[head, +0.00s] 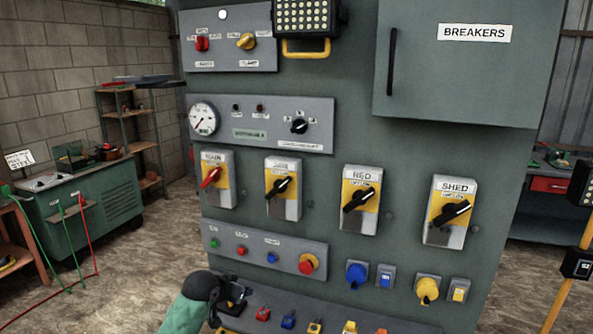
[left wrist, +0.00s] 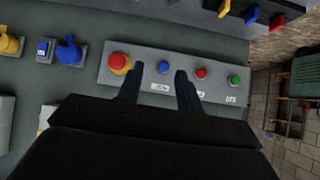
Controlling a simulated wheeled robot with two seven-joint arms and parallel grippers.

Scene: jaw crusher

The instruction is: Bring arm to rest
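My left arm comes in at the bottom of the head view, a green sleeve with a black gripper (head: 240,296). The gripper is in front of the lower-left part of the panel, below the push-button strip (head: 226,242). In the left wrist view the two dark fingers (left wrist: 160,84) stand apart with nothing between them. The button strip (left wrist: 215,87) is seen beyond them, with a red mushroom button (left wrist: 119,63), a blue button (left wrist: 163,66) and red and green buttons. I see no contact, though the exact gap is unclear. My right gripper is in neither view.
The tall grey-green cabinet (head: 352,130) fills the middle, with rotary switches including SHED (head: 450,212). Blue (head: 357,274) and yellow (head: 427,290) plugs stick out low. A lower strip holds several coloured items (head: 288,320). A green bench (head: 85,205) stands left; open floor lies between.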

